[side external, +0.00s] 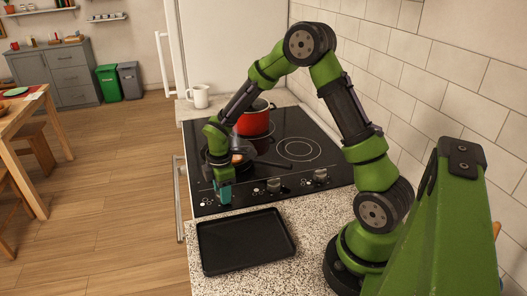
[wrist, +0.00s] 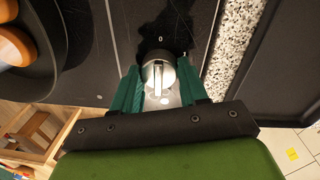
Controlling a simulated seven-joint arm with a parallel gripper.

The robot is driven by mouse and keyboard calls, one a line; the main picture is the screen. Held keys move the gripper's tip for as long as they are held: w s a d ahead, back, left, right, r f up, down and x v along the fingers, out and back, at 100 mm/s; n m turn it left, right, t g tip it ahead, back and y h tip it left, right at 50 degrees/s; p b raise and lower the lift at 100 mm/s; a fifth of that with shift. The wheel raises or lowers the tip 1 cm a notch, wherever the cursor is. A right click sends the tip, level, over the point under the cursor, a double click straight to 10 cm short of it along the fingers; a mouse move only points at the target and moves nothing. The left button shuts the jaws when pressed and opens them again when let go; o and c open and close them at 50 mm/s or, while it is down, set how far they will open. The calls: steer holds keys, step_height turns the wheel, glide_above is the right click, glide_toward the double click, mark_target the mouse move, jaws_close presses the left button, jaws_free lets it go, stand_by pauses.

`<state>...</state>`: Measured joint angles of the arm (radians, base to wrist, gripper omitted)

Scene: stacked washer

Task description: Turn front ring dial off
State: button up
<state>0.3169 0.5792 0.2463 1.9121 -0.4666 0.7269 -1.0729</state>
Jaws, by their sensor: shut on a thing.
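A round silver dial (wrist: 158,72) sits between the two teal fingers of my gripper (wrist: 160,80) in the wrist view. The fingers are shut on its sides. Its raised ridge runs roughly up and down in that picture, with a white "0" mark just above it. In the side view my gripper (side external: 224,194) points down at the left end of the control strip on the black cooktop (side external: 325,158). It hides the held dial there. Other silver knobs (side external: 273,185) stand to the right along the same strip.
A dark pan (wrist: 62,75) with orange food is close to my gripper. A red pot (side external: 253,123) stands behind it. A black tray (side external: 245,242) lies on the speckled counter (side external: 305,240) in front. A white mug (side external: 198,97) is at the back left.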

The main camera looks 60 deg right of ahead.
stand_by(0.3)
steer(key=o, duration=1.1)
steer(key=shift+c, duration=0.2)
steer(key=shift+r, duration=0.15)
step_height(320, 180, up, 17)
steer(key=shift+s+a+f, duration=0.2)
steer(key=shift+s+a, duration=0.1)
steer(key=shift+s, duration=0.1)
steer(key=s+a+r+m+t+y, duration=0.1)
steer(key=s+a+r+m+t, duration=0.2)
steer(key=s+m, duration=0.4)
steer(key=s+a+r+m+t+y, duration=0.1)
steer(key=s+a+r+m+t, duration=0.2)
steer(key=s+m, duration=0.5)
steer(key=shift+s+a+r+m+t, duration=0.3)
steer(key=shift+s+a+r, duration=0.15)
steer(key=shift+s+a, duration=0.45)
